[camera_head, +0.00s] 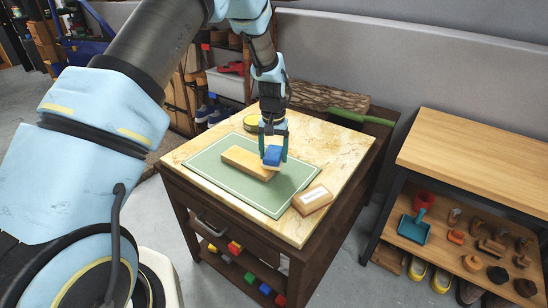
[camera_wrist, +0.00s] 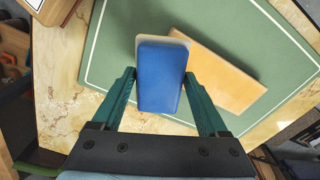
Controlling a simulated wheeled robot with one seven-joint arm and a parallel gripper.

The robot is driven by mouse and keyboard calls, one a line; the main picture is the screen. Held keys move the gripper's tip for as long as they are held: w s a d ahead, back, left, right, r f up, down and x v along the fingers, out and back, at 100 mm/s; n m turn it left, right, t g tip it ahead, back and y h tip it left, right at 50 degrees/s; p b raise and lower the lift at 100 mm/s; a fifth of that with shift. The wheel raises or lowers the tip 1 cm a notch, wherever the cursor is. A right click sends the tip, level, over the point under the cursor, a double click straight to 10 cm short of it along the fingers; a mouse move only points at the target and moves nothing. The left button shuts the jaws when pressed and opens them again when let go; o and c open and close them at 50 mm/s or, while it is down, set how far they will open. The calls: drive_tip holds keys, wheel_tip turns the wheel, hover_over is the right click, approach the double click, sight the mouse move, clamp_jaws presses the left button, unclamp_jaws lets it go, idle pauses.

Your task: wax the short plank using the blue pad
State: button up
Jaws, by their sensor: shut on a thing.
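The blue pad (camera_head: 272,156) is held between the two teal fingers of my gripper (camera_head: 274,158). In the wrist view the blue pad (camera_wrist: 160,78) fills the gap between the fingertips (camera_wrist: 160,76), and a pale layer shows along its edge. The short plank (camera_head: 243,162) is light wood and lies flat on the green mat (camera_head: 212,167). The pad is at the plank's right end in the head view. In the wrist view it overlaps one side of the plank (camera_wrist: 228,75). I cannot tell whether pad and plank touch.
A wooden block with a white top (camera_head: 312,199) lies near the mat's right corner. A yellow-rimmed round tin (camera_head: 250,123) stands behind the mat. A log (camera_head: 330,97) and a green-handled tool (camera_head: 362,116) lie beyond the worktable. A wooden bench (camera_head: 480,155) stands to the right.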

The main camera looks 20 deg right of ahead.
drive_tip(key=shift+s+r+p, duration=0.15)
drive_tip(key=shift+r+p, duration=1.4)
drive_tip(key=shift+r, duration=1.25)
